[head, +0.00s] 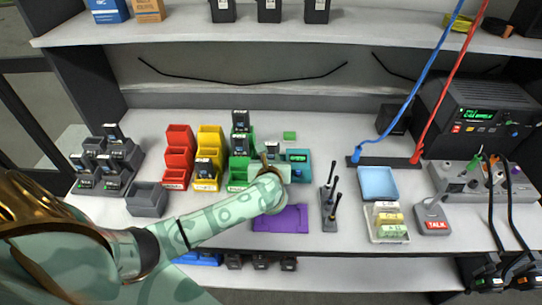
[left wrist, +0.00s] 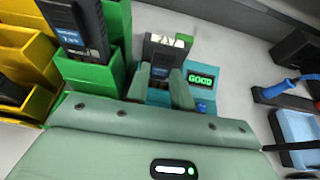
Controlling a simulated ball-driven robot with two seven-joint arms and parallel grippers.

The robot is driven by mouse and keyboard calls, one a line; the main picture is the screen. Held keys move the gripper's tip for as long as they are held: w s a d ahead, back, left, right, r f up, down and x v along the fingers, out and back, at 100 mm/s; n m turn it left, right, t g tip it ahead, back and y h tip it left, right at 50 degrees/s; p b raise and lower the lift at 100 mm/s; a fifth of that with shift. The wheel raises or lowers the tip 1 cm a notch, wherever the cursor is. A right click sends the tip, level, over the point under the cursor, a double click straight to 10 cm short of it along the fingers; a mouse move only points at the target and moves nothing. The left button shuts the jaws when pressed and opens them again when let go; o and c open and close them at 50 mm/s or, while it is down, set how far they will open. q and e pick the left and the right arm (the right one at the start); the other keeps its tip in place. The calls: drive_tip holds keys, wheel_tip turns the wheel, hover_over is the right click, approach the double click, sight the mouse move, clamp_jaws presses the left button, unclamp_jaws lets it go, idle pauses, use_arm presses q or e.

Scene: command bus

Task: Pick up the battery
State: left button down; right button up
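A black battery with a white top label (left wrist: 166,48) stands upright at a teal tester (left wrist: 203,92), whose green screen reads GOOD. The tester also shows in the head view (head: 298,158), just right of my left gripper (head: 273,158). In the left wrist view my left gripper's two green fingers (left wrist: 161,88) are apart, at the battery's lower part. I cannot tell whether they press on it. Other black batteries stand in the green bins (head: 240,145), one nearby in the left wrist view (left wrist: 75,30). My right gripper is not in view.
Red (head: 178,158) and yellow bins (head: 208,158) and a dark rack of batteries (head: 106,162) stand to the left. A purple mat (head: 278,220) lies in front. A blue tray (head: 378,184) and a black power unit (head: 482,110) with cables are at the right.

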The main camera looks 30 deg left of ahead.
use_arm(q)
drive_tip(key=shift+r, duration=0.25)
drive_tip(key=r, duration=0.1)
drive_tip(key=r+p, duration=0.1)
drive_tip(key=r, duration=0.1)
drive_tip(key=shift+s+d+r+p, duration=0.15)
drive_tip(key=shift+s+r+p, duration=0.1)
drive_tip(key=shift+p, duration=0.05)
drive_tip(key=w+r+p+v, duration=0.1)
drive_tip(key=r+p+v, duration=0.2)
drive_tip(key=v, duration=1.2)
drive_tip(key=shift+s, duration=0.25)
drive_tip(key=shift+w+r, duration=0.1)
drive_tip(key=shift+r, duration=0.05)
